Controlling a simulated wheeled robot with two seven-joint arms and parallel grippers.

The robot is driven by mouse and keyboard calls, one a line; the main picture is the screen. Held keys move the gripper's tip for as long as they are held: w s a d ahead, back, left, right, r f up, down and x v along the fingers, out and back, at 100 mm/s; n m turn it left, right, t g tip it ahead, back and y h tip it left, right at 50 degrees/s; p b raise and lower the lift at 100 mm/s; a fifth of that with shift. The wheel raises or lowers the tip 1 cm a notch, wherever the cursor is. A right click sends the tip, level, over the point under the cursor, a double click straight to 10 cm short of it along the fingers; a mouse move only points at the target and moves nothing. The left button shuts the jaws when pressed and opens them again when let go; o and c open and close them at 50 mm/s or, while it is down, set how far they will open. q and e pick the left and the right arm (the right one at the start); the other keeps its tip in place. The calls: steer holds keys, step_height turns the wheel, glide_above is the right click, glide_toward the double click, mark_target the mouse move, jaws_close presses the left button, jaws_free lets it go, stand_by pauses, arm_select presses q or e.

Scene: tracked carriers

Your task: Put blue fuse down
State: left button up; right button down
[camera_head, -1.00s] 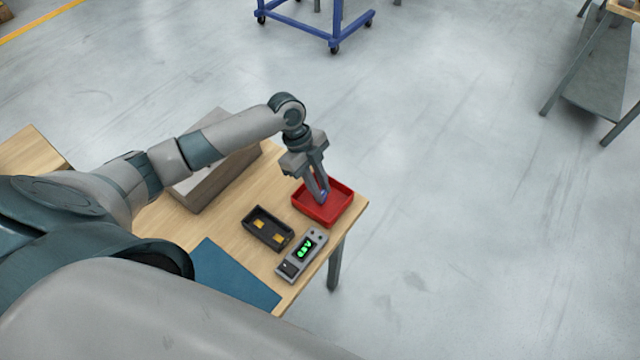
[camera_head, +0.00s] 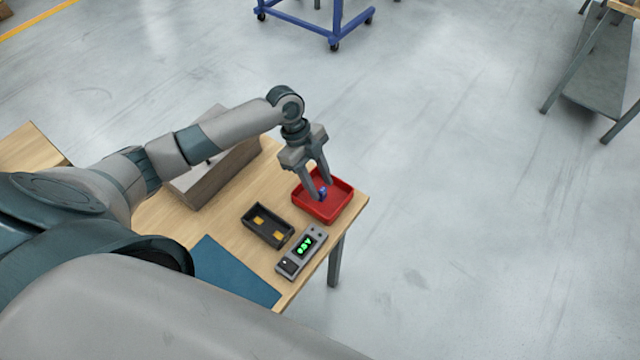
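The blue fuse (camera_head: 322,191) is a small blue piece inside the red tray (camera_head: 333,217), at the far right corner of the wooden table. My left gripper (camera_head: 322,191) reaches down into the tray from above. Its two fingers are spread apart, one on each side of the fuse, with a gap showing. The fuse looks to be at the tray floor, though the fingers partly hide it. My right gripper does not show.
A black holder with yellow contacts (camera_head: 267,226) and a grey meter with a green display (camera_head: 302,252) lie near the tray. A blue mat (camera_head: 235,272) and a grey box (camera_head: 217,172) are also on the table (camera_head: 180,225).

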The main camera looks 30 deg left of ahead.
arm_select(q)
steer(key=b+v, duration=0.3)
steer(key=v, duration=0.8)
stand_by(0.3)
